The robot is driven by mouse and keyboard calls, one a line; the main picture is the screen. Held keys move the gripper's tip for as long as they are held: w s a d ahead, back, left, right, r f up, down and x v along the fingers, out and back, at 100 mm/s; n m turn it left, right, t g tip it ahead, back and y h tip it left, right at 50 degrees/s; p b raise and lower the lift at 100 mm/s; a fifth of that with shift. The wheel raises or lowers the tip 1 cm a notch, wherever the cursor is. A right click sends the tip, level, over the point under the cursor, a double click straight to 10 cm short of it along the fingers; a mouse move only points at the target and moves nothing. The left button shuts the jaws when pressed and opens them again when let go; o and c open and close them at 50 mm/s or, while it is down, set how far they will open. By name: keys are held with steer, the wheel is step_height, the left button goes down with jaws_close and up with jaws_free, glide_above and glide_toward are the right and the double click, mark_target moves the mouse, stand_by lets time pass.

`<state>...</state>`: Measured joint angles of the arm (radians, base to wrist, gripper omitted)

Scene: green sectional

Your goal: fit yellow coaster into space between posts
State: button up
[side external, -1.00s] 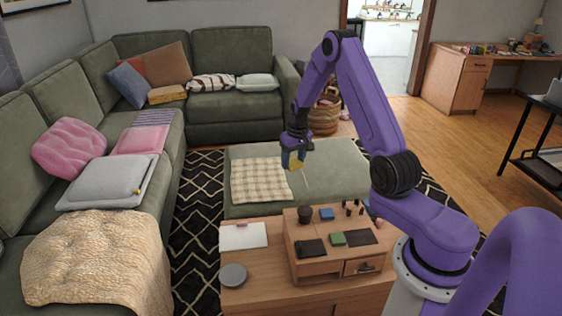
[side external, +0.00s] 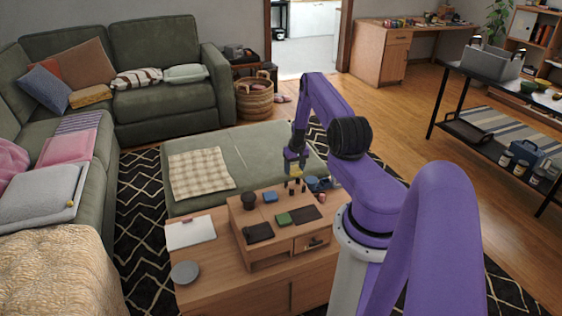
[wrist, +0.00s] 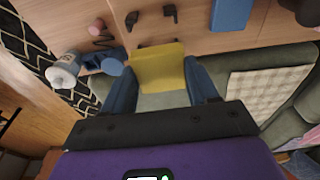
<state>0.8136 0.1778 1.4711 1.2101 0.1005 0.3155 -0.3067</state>
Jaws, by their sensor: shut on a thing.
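My gripper (side external: 295,164) is shut on the yellow coaster (side external: 296,173). In the wrist view, the yellow coaster (wrist: 158,70) sits between the blue fingers of my gripper (wrist: 161,82) and sticks out past their tips. The small dark posts (side external: 291,187) stand on the raised wooden top, just below the coaster in the side view. In the wrist view, dark posts (wrist: 170,13) show beyond the coaster's far edge. The coaster appears above or beside the posts; I cannot tell its exact height or whether it touches any.
The green ottoman (side external: 240,150) is behind.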

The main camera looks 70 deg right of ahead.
steer(key=shift+s+d+f, duration=0.15)
steer(key=shift+s+f, duration=0.1)
steer(key=shift+f, duration=0.2)
glide_above(295, 189)
steer(key=shift+a+f, duration=0.15)
steer(key=shift+f, duration=0.95)
steer(key=shift+a+f, duration=0.1)
steer(key=shift+f, duration=0.95)
steer(key=shift+s+f, duration=0.1)
steer(key=shift+f, duration=1.85)
stand_by(2.9)
steer(key=o, duration=1.1)
